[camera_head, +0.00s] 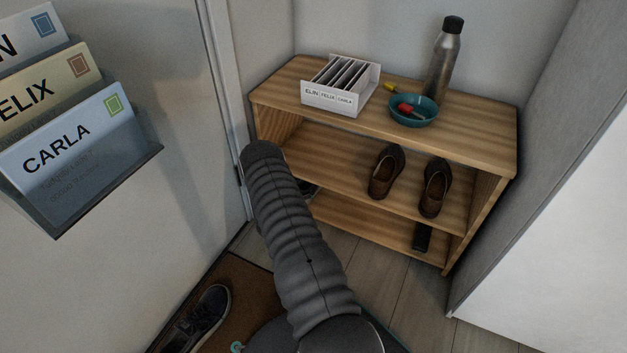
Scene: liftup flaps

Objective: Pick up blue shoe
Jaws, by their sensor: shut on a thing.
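A dark shoe with a pale sole (205,318), grey to bluish in this light, lies on the brown doormat (240,281) at the lower left. My arm, in a dark ribbed sleeve, reaches from the bottom middle up to the left end of the wooden shelf. My gripper does not show; its end of the arm is hidden behind the sleeve. A small dark thing with a light edge (308,187) shows just right of the sleeve at the middle shelf; I cannot tell what it is. No other clearly blue shoe shows.
The wooden shelf (480,140) bears a name-labelled box (333,98), teal bowl (428,119) and metal bottle (444,62). Two brown shoes (385,172) (434,188) stand on its middle board. Name-labelled wall pockets (70,148) are at left; a white panel (560,220) stands at right.

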